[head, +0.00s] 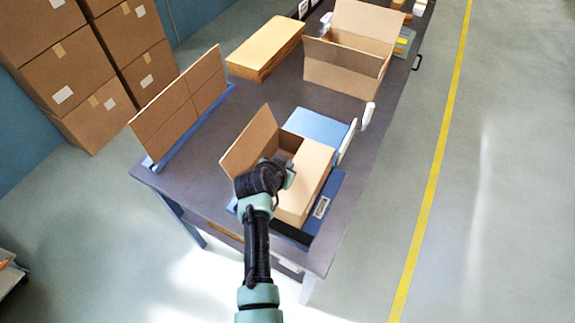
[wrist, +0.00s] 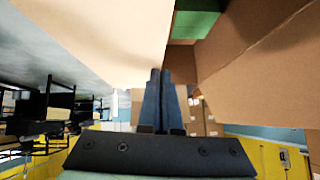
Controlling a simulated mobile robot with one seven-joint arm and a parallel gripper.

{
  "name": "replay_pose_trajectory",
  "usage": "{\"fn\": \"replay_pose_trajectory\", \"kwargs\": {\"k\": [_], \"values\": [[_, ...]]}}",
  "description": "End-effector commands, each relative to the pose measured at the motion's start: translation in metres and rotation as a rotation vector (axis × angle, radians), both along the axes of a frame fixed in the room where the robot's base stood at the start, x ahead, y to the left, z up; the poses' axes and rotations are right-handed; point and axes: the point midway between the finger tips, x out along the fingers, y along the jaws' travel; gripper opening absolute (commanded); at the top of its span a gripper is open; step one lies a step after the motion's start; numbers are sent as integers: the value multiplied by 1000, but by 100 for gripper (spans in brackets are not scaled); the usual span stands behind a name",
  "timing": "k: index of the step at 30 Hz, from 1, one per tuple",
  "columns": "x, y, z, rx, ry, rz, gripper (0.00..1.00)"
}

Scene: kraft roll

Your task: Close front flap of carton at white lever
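The brown carton (head: 285,145) sits near the table's near end, partly open at the top. One flap (head: 249,142) stands up on its left. A pale tan flap or panel (head: 307,180) lies over its right part. A white lever (head: 347,141) stands behind its right side. My gripper (head: 288,172) is over the carton between these two flaps. In the wrist view my gripper's fingers (wrist: 160,100) are together with nothing visible between them. A pale flap (wrist: 100,35) is on their left and a brown carton panel (wrist: 265,60) on their right; contact is unclear.
A blue panel (head: 315,125) lies behind the carton, with a second white handle (head: 368,115) beyond. An upright cardboard sheet (head: 180,105) stands along the left table edge. Another open carton (head: 345,72) and a flat tan stack (head: 265,47) are farther back. Bare table (head: 195,180) shows left of the carton.

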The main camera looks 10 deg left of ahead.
Motion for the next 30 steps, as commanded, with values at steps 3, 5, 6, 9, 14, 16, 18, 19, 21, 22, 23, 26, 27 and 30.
{"fn": "replay_pose_trajectory", "kwargs": {"k": [3, 5, 6, 9, 14, 16, 18, 19, 21, 22, 23, 26, 27, 30], "values": [[0, 0, 0, 1, 0, 1, 0], [0, 0, 0, 1, 0, 1, 0], [0, 0, 0, 1, 0, 1, 0], [0, 0, 0, 1, 0, 1, 0], [0, 0, 3, 1, 0, 1, 0], [0, 0, 6, 1, 0, 1, 0], [0, 0, 9, 1, 0, 1, 0], [0, 0, 11, 1, 0, 1, 0], [0, 0, 14, 1, -1, 1, 0], [0, 0, 15, 1, -1, 1, 0], [0, 0, 16, 1, -1, 1, 0], [0, 0, 18, 1, -1, 1, 0], [1, 0, 19, 1, -1, 1, 0], [3, -2, 28, 2, -3, 0, 0]]}}
